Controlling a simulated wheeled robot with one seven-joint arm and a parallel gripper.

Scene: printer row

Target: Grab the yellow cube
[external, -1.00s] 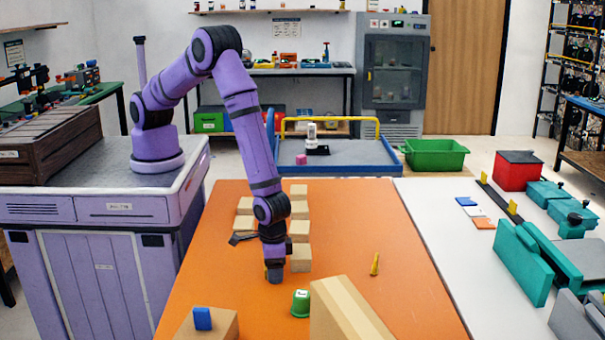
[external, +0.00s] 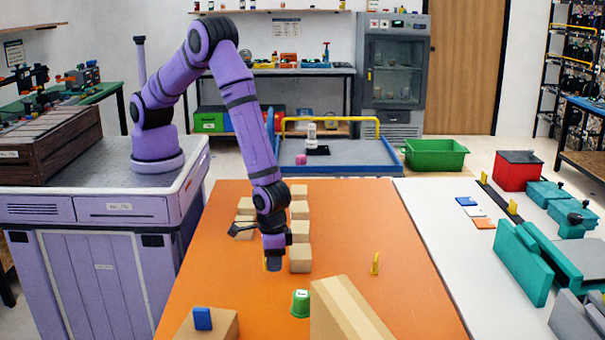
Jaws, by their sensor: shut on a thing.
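My gripper (external: 273,265) points down over the orange table, just left of the nearest wooden block in the right-hand row. It is shut on the yellow cube (external: 265,265). Only a thin yellow sliver of the cube shows at the left side of the fingers; the rest is hidden behind them. The gripper and cube appear slightly above the table top.
Wooden blocks (external: 300,259) stand in two rows around my wrist. A green cup-like object (external: 300,303), a large tan box (external: 345,315), a blue block on a box (external: 202,319) and a small yellow upright piece (external: 375,263) are nearby.

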